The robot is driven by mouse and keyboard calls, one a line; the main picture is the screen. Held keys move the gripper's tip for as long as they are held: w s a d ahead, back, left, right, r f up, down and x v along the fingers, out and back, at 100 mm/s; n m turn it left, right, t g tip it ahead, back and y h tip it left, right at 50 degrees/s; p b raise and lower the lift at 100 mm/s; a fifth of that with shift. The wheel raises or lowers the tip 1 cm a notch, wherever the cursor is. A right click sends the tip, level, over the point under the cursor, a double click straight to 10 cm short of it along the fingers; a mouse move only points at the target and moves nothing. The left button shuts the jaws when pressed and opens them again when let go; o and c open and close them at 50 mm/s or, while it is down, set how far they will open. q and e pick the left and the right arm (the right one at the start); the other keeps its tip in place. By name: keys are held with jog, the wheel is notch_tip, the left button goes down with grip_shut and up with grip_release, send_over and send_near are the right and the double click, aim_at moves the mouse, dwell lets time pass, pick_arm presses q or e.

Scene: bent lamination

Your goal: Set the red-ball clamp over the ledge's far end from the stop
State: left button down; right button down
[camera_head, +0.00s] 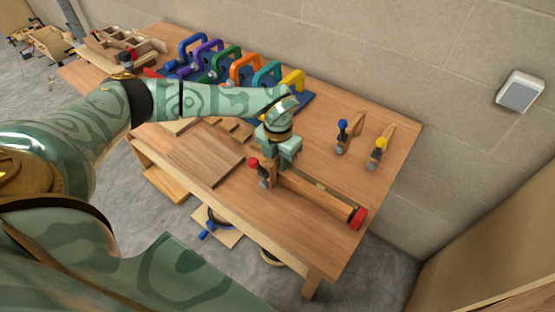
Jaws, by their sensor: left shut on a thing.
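My left gripper (279,158) points down over the bench and is shut on the red-ball clamp (264,175). The clamp has a red ball (253,162) and a grey foot, and shows just left of the gripper. The ledge (314,198) is a long wooden bar running toward the lower right. A red round piece, seemingly the stop (358,218), is at its right end. The clamp is at the ledge's left end, away from the red piece. The gripper hides part of the clamp, so I cannot tell whether it touches the ledge. My right gripper is not in view.
Several coloured C-shaped clamps (244,68) stand in a row at the back. A flat wooden board (205,158) lies left of the ledge. Bare bench (385,185) shows at right.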

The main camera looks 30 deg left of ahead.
pick_arm(q)
jog(key=shift+s+d+f, duration=0.15)
jog(key=shift+s+f, duration=0.3)
jog(key=shift+f, duration=0.2)
jog(key=c, duration=1.4)
grip_release()
jog(key=shift+o, duration=0.4)
jog(key=shift+w+r, duration=0.1)
jog(key=shift+r, duration=0.3)
jog(key=shift+o, duration=0.6)
notch_tip(320, 180, up, 16)
jog(key=p, duration=0.2)
jog(key=shift+w+f+p, duration=0.15)
jog(key=shift+w+p, duration=0.1)
jog(key=shift+p, duration=0.1)
jog(key=shift+s+r, duration=0.1)
jog(key=shift+r, duration=0.45)
notch_tip(320, 180, up, 6)
jog(key=p, duration=0.6)
